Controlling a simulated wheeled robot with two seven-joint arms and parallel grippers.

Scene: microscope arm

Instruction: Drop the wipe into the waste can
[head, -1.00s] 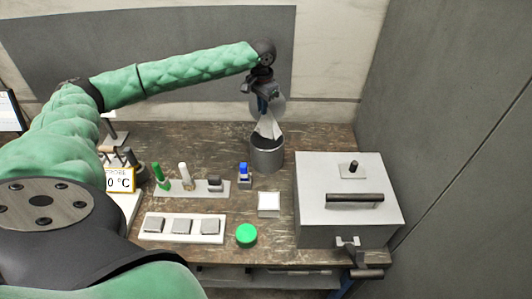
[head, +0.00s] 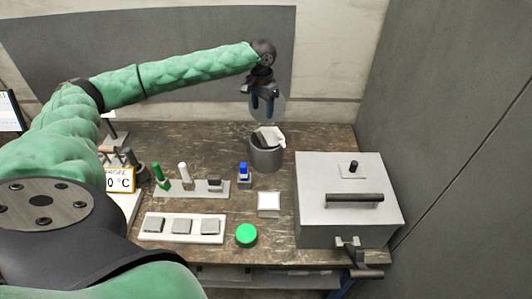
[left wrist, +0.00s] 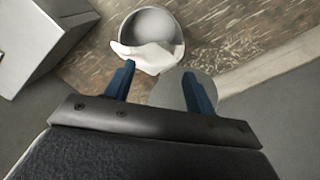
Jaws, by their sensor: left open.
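The waste can (head: 266,158) is a dark grey cylinder standing upright at the back of the bench. The white wipe (head: 270,137) lies in the can's mouth, with part of it showing over the rim. In the left wrist view the wipe (left wrist: 150,56) hangs across the near rim of the can (left wrist: 122,28). My left gripper (head: 263,106) is above the can, open and empty, with its blue fingers apart and clear of the wipe. In the left wrist view its fingertips (left wrist: 158,72) are either side of a gap. My right gripper is not in view.
A grey box with a handled lid (head: 345,212) stands to the right of the can. A rack of tubes (head: 200,188), a blue-capped bottle (head: 244,173), a white square pad (head: 269,203) and a green round button (head: 246,236) are in front. A wall is behind.

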